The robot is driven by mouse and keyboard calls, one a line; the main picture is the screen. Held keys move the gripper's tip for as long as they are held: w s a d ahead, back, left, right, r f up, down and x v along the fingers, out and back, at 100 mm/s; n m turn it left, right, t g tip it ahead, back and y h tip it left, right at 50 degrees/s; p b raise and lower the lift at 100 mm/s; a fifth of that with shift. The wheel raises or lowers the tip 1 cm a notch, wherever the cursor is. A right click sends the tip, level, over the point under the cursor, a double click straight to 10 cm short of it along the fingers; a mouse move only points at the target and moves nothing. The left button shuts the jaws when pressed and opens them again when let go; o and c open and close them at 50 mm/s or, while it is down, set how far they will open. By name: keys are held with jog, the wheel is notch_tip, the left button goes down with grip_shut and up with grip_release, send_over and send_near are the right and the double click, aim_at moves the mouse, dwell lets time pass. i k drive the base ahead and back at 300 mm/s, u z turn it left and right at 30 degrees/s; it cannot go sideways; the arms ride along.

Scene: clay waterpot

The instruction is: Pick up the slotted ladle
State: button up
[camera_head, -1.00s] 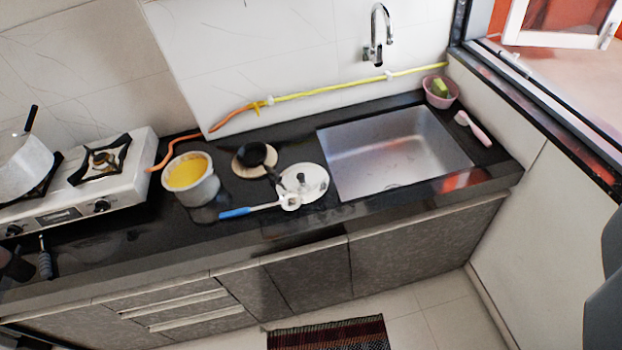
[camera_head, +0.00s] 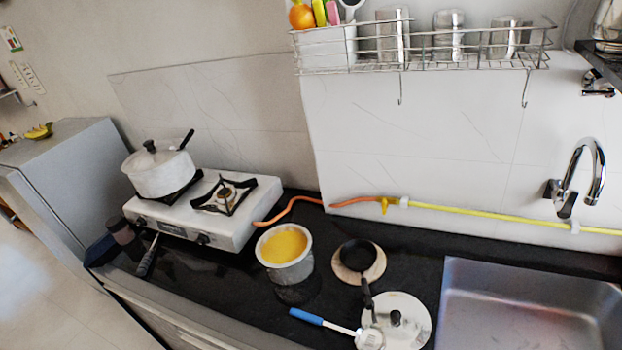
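A utensil with a blue handle and a pale round head, which looks like the slotted ladle (camera_head: 306,317), lies on the black counter near its front edge. Its head overlaps the edge of a round metal lid (camera_head: 411,310); I cannot make out its slots. My gripper does not show in this view.
A pot with yellow contents (camera_head: 285,245) and a small black pan (camera_head: 357,257) on a round wooden board stand behind the ladle. A stove (camera_head: 200,205) with a white lidded pot (camera_head: 160,172) is at left, the sink (camera_head: 520,305) at right. A wire rack (camera_head: 425,50) hangs above.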

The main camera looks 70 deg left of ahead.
aim_at(369, 336)
jog(key=u, duration=0.65)
jog(key=i, duration=0.35)
jog(key=u, duration=0.05)
jog(key=k, duration=0.95)
jog(key=z, duration=0.1)
jog(key=i, duration=0.95)
jog(key=u, duration=0.05)
